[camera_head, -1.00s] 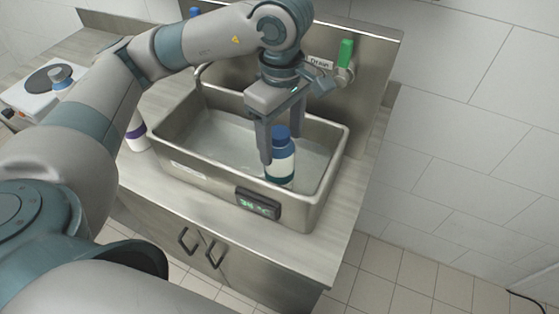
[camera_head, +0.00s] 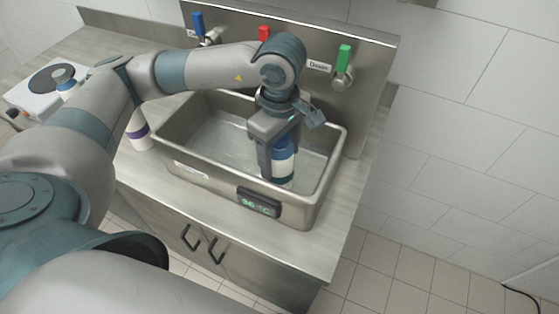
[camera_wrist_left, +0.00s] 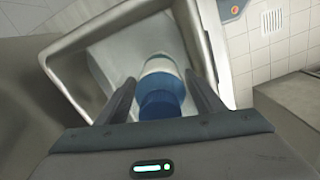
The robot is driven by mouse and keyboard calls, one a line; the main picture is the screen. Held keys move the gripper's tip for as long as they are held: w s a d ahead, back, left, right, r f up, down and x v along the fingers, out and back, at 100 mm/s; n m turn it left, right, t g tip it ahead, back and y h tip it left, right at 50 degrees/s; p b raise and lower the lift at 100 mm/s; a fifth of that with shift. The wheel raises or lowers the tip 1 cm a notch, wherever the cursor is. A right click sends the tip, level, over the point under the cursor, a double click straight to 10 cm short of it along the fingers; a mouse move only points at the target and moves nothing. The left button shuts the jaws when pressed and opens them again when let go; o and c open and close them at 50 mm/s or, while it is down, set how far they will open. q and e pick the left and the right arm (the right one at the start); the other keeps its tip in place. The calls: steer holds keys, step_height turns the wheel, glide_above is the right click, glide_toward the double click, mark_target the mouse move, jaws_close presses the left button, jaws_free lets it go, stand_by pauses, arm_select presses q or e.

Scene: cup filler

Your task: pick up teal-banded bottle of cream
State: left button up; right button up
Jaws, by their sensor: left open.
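The teal-banded bottle (camera_head: 283,165) stands in the steel water bath (camera_head: 190,165), near its front right corner. It has a white label and a blue cap. My left gripper (camera_head: 279,170) is open and points down over the bottle, with its fingers around the cap and upper part. In the left wrist view the bottle (camera_wrist_left: 160,85) lies between the two open fingers (camera_wrist_left: 160,98), with a visible gap to the fingers. The bottle's lower end is partly hidden by the bath and water. My right gripper is not in view.
A purple-banded white bottle (camera_head: 138,132) stands left of the bath. Blue (camera_head: 198,24), red (camera_head: 264,33) and green (camera_head: 344,54) valves line the backsplash. The bath's front wall carries a display (camera_head: 259,203).

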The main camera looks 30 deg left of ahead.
arm_select(q)
steer(key=shift+f+p, duration=0.3)
steer(key=shift+f, duration=1)
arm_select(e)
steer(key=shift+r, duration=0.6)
arm_select(q)
steer(key=shift+c, duration=0.6)
steer(key=shift+r, duration=0.1)
steer(key=c, duration=1.1)
